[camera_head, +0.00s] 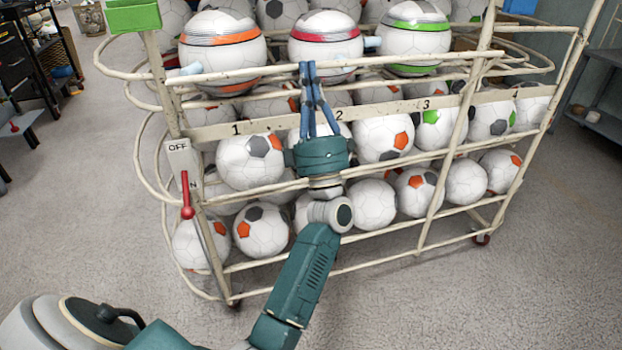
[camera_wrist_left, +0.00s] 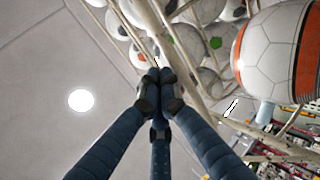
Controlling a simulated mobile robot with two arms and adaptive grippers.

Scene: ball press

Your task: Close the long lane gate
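A cream metal ball rack (camera_head: 428,200) with several tiers of rails fills the middle of the head view. A long top rail (camera_head: 250,73) runs across its front below three banded balls; I cannot tell for sure which bar is the long lane gate. Light blue pegs (camera_head: 372,42) stick out beside the banded balls, and one shows in the left wrist view (camera_wrist_left: 265,113). My left gripper (camera_head: 307,68) reaches up in front of the rack, its tips at the top rail. Its fingers meet at the tips in the left wrist view (camera_wrist_left: 158,82), with nothing visible between them. My right gripper is out of view.
A numbered strip (camera_head: 381,109) crosses the rack front. A red lever (camera_head: 187,197) hangs under an OFF plate (camera_head: 181,149) on the left post. A green box (camera_head: 134,15) tops that post. Bare floor (camera_head: 95,190) lies left; shelving (camera_head: 600,118) stands right.

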